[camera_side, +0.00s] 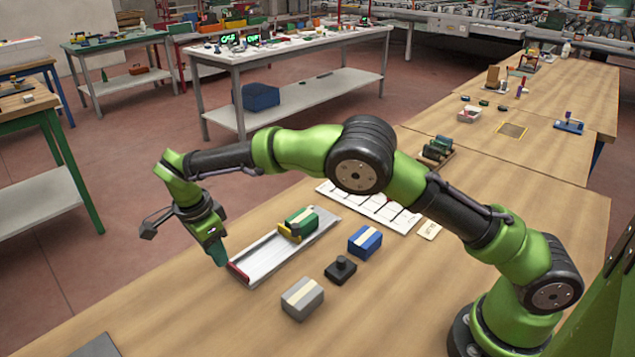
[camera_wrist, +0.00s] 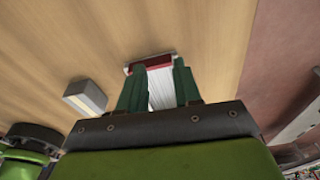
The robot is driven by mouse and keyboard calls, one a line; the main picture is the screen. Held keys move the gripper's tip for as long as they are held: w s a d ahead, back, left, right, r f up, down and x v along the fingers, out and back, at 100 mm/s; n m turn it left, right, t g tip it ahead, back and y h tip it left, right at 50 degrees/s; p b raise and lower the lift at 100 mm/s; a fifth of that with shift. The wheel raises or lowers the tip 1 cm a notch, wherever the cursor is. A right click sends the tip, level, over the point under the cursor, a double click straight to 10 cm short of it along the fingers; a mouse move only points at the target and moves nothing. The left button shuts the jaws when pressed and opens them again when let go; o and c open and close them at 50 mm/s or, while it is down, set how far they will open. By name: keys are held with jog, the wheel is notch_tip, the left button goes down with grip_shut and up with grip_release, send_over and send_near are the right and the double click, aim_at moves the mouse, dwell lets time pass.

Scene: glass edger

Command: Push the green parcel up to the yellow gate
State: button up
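The green parcel (camera_side: 303,220), with a pale band across it, sits on a silver ribbed track (camera_side: 268,260) in the side view. The yellow gate (camera_side: 288,233) is right beside the parcel, on its near-left side. I cannot tell whether they touch. My gripper (camera_side: 219,257) points down by the red end piece (camera_side: 238,272) of the track, away from the parcel. In the wrist view, my gripper's two green fingers (camera_wrist: 158,72) are apart with nothing held between them. The track and its red end (camera_wrist: 150,62) show beyond them. The parcel and gate are not visible in the wrist view.
A blue parcel (camera_side: 365,240), a black knobbed block (camera_side: 341,269) and a grey parcel (camera_side: 302,298) stand on the table right of the track. The grey parcel also shows in the wrist view (camera_wrist: 86,97). A white gridded sheet (camera_side: 372,206) lies behind.

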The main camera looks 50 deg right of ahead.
jog(key=o, duration=0.7)
jog(key=w+d+r+m, duration=0.1)
jog(key=w+d+r, duration=0.1)
jog(key=d+r, duration=0.5)
jog(key=d, duration=0.5)
jog(key=shift+w+m+y, duration=0.15)
jog(key=shift+m+y, duration=0.25)
jog(key=shift+o, duration=1)
jog(key=s+d+r, duration=0.1)
jog(key=d+r, duration=0.3)
jog(key=d, duration=0.3)
jog(key=shift+s+d+y, duration=0.15)
jog(key=shift+d+y, duration=0.1)
jog(key=shift+y, duration=0.05)
notch_tip(320, 180, up, 3)
jog(key=n, duration=0.2)
send_over(302, 217)
jog(key=shift+f+n, duration=0.4)
jog(key=shift+n, duration=0.1)
jog(key=shift+f, duration=0.1)
notch_tip(302, 217, down, 17)
jog(key=shift+r, duration=0.15)
jog(key=c, duration=1.1)
jog(key=o, duration=1.1)
